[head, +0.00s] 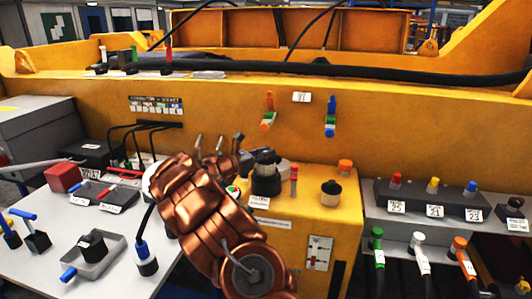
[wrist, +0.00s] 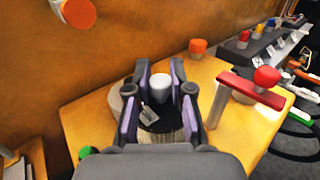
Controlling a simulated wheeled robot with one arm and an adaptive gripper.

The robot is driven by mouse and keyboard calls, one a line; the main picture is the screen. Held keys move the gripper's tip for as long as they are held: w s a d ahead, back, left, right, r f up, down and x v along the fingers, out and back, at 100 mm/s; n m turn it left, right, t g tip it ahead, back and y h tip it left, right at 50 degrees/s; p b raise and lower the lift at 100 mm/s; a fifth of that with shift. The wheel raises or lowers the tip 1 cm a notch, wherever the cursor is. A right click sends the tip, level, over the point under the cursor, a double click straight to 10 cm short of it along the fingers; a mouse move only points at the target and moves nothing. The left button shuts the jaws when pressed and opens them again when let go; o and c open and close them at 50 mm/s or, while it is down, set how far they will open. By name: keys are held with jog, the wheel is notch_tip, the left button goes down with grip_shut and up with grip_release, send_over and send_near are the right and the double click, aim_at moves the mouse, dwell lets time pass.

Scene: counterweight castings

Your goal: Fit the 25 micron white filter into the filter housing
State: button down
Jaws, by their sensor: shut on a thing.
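My gripper (wrist: 160,75) is shut, with its purple-padded fingers around a white cylinder with an orange top (wrist: 160,84), which I take for the white filter. A black round part with a small tag (wrist: 150,116) sits below it between the fingers, with a pale round rim behind. I cannot tell whether it is part of the held piece or of the filter housing. In the head view my gripper (head: 262,158) is over the yellow block, at a black round part (head: 265,185) with a white label. The fingers hide the filter there.
An orange cap (head: 345,166), a red-topped post (head: 294,172) and a dark-topped jar (head: 331,194) stand close to the right on the yellow block. A rack (head: 415,200) with coloured pieces is farther right. A white table (head: 110,275) with loose parts is left. The yellow wall rises behind.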

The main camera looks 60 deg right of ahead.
aim_at(266, 167)
jog(key=shift+f+b, duration=1.25)
jog(key=shift+f, duration=1.55)
jog(key=c, duration=0.9)
grip_release()
jog(key=shift+c, duration=0.2)
jog(key=v, duration=1.2)
jog(key=shift+r, duration=0.1)
